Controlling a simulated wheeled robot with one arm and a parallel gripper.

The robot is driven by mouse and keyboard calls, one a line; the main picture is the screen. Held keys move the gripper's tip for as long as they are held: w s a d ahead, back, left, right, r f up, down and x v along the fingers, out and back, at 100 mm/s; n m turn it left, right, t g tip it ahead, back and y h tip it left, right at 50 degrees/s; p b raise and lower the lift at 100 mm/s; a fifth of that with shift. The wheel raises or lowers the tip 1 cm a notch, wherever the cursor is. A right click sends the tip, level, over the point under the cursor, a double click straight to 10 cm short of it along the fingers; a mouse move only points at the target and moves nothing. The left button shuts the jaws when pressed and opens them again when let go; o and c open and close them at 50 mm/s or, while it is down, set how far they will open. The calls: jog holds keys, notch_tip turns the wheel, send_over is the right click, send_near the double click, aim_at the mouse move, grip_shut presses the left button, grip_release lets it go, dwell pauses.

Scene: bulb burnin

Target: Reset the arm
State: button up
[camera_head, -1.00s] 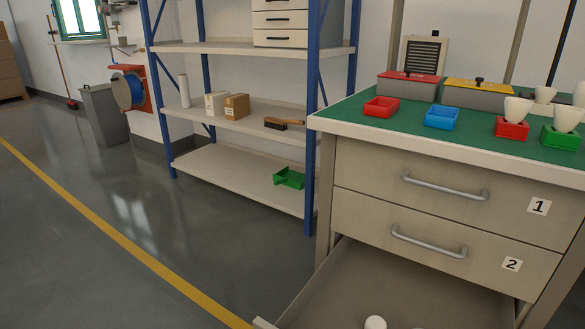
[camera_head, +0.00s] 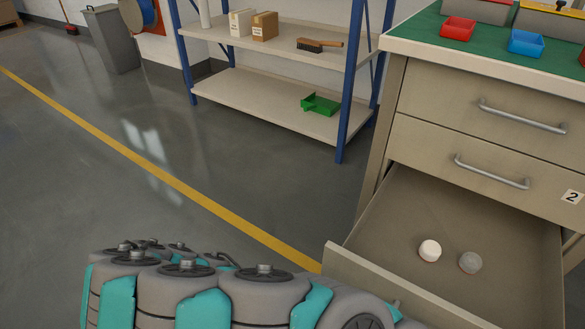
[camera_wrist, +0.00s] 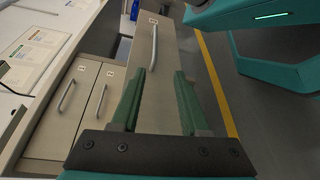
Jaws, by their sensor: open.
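My gripper (camera_wrist: 159,74) shows in the wrist view with its two green fingers spread and nothing between them. Past the fingertips is the front of a pulled-out drawer (camera_wrist: 158,95) with a grey bar handle (camera_wrist: 154,48); the fingers look clear of the handle. In the head view my grey and teal arm (camera_head: 205,295) fills the bottom, and my gripper is not visible there. The open bottom drawer (camera_head: 375,235) holds a white round piece (camera_head: 430,250) and a grey round piece (camera_head: 470,262).
The workbench (camera_head: 480,65) stands at the right with two shut drawers above the open one. Red (camera_head: 458,28) and blue (camera_head: 526,42) bins sit on top. A shelf rack (camera_head: 270,105) stands behind. The floor at the left is clear.

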jog(key=d+r+m+g+y+p, duration=0.2)
jog(key=d+r+g+y+p, duration=0.1)
jog(key=d+r+y, duration=0.6)
jog(key=s+d+r+n+t+y+p, duration=0.2)
jog(key=s+r+t+y+p, duration=0.2)
jog(key=s+r+t+y, duration=0.1)
jog(key=shift+s+d+r+n+y+p, duration=0.15)
jog(key=shift+s+r+n+y+p, duration=0.2)
jog(key=shift+s+r+y, duration=1)
jog(key=shift+w+r+h, duration=0.25)
jog(key=shift+w+r, duration=0.1)
jog(key=shift+w, duration=0.2)
